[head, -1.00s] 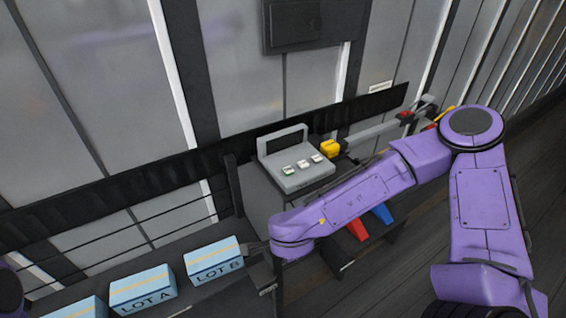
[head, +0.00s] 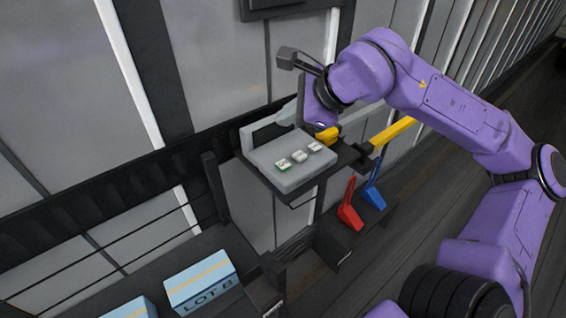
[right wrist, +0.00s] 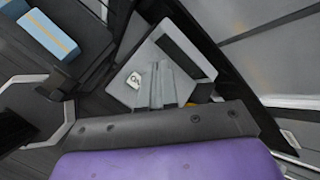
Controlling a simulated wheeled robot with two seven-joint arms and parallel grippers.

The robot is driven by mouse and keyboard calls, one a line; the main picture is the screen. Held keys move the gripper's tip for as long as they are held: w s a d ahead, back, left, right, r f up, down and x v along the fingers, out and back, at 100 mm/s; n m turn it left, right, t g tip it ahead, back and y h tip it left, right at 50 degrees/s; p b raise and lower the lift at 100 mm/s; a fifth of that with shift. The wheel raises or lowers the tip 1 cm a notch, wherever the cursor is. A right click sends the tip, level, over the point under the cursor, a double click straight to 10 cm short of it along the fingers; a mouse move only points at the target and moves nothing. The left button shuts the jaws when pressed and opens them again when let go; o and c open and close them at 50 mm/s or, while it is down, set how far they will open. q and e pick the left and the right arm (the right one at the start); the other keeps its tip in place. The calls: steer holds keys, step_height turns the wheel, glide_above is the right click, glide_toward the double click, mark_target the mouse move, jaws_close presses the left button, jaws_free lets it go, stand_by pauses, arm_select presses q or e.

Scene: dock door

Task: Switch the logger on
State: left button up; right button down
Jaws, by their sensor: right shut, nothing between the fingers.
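The logger (head: 312,168) is a grey box with a raised back frame, on a dark shelf against the wall. Three small pale buttons sit on its sloping top; the left one (head: 284,163) has a green edge. In the right wrist view the logger (right wrist: 130,93) lies beyond the fingers (right wrist: 163,72), which are together and empty. One button (right wrist: 134,80) shows left of the fingertips; the fingers may hide the others. My left gripper is out of view.
A yellow block (head: 327,135) stands right of the logger. A yellow bar (head: 393,131), a red handle (head: 349,212) and a blue handle (head: 374,192) are further right. Blue boxes, one marked LOT B (head: 202,283), stand at lower left. A wall panel (head: 275,8) hangs above.

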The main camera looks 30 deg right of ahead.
steer(key=b, duration=0.7)
glide_above(286, 166)
step_height(286, 166, down, 8)
steer(key=shift+f, duration=0.6)
steer(key=shift+b, duration=0.3)
stand_by(0.9)
steer(key=shift+f, duration=0.35)
steer(key=shift+f+b, duration=0.55)
steer(key=shift+b, duration=0.05)
stand_by(0.4)
steer(key=shift+r, duration=0.1)
steer(key=shift+r+p, duration=0.9)
